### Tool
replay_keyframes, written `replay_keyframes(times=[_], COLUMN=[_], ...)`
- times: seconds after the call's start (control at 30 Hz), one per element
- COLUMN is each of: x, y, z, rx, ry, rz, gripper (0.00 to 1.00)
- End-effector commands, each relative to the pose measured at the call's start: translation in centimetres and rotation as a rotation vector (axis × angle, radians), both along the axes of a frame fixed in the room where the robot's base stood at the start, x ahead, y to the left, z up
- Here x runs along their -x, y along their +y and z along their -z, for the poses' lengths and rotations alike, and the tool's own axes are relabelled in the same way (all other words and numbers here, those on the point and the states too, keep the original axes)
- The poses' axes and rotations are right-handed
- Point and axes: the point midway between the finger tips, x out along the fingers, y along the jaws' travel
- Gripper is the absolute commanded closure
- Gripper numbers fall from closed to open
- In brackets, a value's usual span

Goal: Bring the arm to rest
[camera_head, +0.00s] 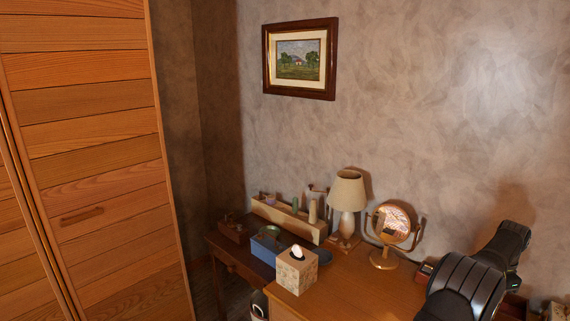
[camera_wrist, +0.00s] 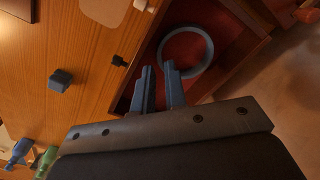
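My gripper (camera_wrist: 159,68) shows in the wrist view. Its two blue-grey fingers are parted by a narrow gap, and nothing shows between them. A pale grey-blue ring (camera_wrist: 164,48) lies in a red-lined open drawer or tray (camera_wrist: 233,52) beyond the fingertips. The right fingertip overlaps the ring's lower left edge in the picture; I cannot tell whether they touch. In the head view my black arm (camera_head: 465,287) is bent over the right end of the wooden desk (camera_head: 347,290); the gripper is out of sight there.
On the desk stand a tissue box (camera_head: 297,270), a lamp (camera_head: 347,192) and a round mirror (camera_head: 393,222). A blue box (camera_head: 268,248) and a long wooden tray (camera_head: 288,222) stand farther left. A small dark block (camera_wrist: 60,80) lies on wood in the wrist view.

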Motion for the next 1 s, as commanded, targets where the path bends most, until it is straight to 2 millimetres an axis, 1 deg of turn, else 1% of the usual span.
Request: replay_keyframes(times=[0.13, 0.17, 0.2, 0.73, 0.8, 1.0], x=[0.0, 0.0, -0.1, 0.0, 0.0, 0.0], y=[0.0, 0.0, -0.1, 0.0, 0.0, 0.0], z=[2.7, 2.1, 0.9, -9.7, -7.8, -3.7], rx=[-0.002, 0.003, 0.005, 0.004, -0.003, -0.002], ry=[0.001, -0.002, -0.003, -0.002, 0.002, 0.001], rz=[0.0, 0.0, 0.0, 0.0, 0.0, 0.0], gripper=[0.88, 0.88, 0.88, 0.88, 0.88, 0.88])
